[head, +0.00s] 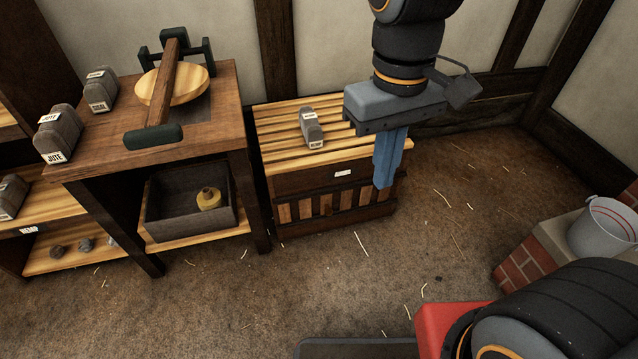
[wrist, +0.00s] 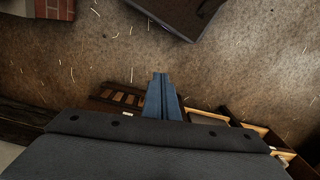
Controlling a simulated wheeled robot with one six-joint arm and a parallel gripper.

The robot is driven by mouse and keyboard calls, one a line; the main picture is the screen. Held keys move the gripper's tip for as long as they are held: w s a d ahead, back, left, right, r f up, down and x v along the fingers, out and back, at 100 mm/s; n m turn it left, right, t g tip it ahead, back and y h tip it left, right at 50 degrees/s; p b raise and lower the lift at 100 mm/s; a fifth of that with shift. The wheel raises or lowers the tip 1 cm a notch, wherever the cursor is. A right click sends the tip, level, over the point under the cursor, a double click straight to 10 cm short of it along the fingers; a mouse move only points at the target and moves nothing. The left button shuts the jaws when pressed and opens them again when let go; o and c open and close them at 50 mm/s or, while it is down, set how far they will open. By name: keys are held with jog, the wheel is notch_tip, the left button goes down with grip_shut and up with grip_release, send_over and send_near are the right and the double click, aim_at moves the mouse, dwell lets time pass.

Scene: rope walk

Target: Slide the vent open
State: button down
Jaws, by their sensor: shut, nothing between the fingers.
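The slatted vent (head: 325,206) is in the lower front of a low wooden chest (head: 318,180). Pale wood strips show between its dark upright bars. I cannot tell how far its slide stands open. My gripper (head: 383,184) points down with its blue fingers shut and empty. In the head view the fingers cover part of the chest's right end, and no contact shows. In the wrist view the closed fingertips (wrist: 160,76) are beside the vent's slats (wrist: 122,97), which lie to their left, partly hidden by my gripper.
A grey labelled block (head: 312,128) lies on the chest's slatted top. A workbench (head: 215,110) with a crate (head: 160,222) below stands to the left. A bucket (head: 603,228) on brickwork is at the right. Straw-strewn floor in front of the chest is clear.

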jog(key=w+a+f+n+t+h+b, duration=0.1)
jog(key=w+a+f+n+h+b, duration=0.1)
jog(key=w+a+f+n+b, duration=0.65)
jog(key=w+a+f+n+t+h, duration=0.1)
jog(key=w+f+h, duration=0.3)
jog(key=f, duration=1)
jog(key=w+a+f+n+t+h+b, duration=0.1)
jog(key=w+a+f+n+b, duration=0.35)
jog(key=w+f, duration=0.5)
jog(key=a+f+n+t+b, duration=0.1)
jog(key=a+f+n, duration=0.2)
jog(key=f, duration=0.5)
jog(key=w+a+f+n+t+b, duration=0.1)
jog(key=a+f+n+t+b, duration=0.1)
jog(key=f, duration=0.6)
jog(key=shift+w+a+f+n+h, duration=0.35)
jog(key=shift+a+n, duration=0.2)
jog(key=shift+n, duration=0.25)
jog(key=shift+s+r, duration=0.1)
jog(key=w+d+f+b, duration=0.5)
jog(key=w+d+f, duration=0.1)
jog(key=d, duration=0.3)
jog(key=shift+w+d+b, duration=0.2)
jog(key=shift+w+b, duration=0.15)
jog(key=shift+w, duration=0.05)
